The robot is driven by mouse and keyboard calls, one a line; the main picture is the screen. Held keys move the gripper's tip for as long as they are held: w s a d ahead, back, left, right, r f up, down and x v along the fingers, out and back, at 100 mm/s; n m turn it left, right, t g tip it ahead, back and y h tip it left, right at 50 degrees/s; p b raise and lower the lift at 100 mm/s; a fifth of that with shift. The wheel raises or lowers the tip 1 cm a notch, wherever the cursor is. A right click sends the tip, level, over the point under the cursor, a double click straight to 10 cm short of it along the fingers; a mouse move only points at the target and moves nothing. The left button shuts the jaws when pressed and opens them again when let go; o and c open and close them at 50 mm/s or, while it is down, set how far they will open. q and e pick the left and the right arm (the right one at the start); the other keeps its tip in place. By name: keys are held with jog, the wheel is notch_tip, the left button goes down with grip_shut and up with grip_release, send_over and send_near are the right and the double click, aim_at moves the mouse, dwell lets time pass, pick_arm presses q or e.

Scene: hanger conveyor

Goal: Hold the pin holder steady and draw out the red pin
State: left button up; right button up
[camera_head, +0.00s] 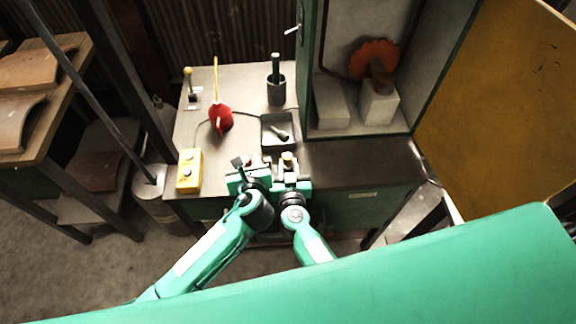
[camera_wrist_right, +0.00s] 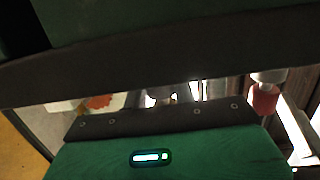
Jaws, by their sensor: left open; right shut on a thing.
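My left gripper (camera_head: 252,174) is open at the front edge of the grey bench, close beside my right gripper. A small dark piece (camera_head: 238,162) shows at its left side; I cannot tell what it is. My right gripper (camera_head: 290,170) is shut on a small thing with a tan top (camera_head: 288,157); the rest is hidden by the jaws. I cannot tell whether this is the pin holder or a pin. No red pin can be made out. In the right wrist view, dark and green gripper parts hide most of the held thing.
A grey tray (camera_head: 267,146) with a small object lies just beyond the grippers. Behind are a dark cup (camera_head: 276,97) with a green rod and a red can (camera_head: 220,119). A yellow button box (camera_head: 189,171) stands left. A cabinet with a red-orange disc (camera_head: 372,56) is right.

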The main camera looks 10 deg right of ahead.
pick_arm(q)
jog(key=shift+w+f, duration=0.1)
jog(key=shift+w, duration=0.25)
jog(key=c, duration=0.8)
jog(key=shift+c, duration=0.2)
jog(key=shift+w+r, duration=0.1)
jog(key=shift+r, duration=3.1)
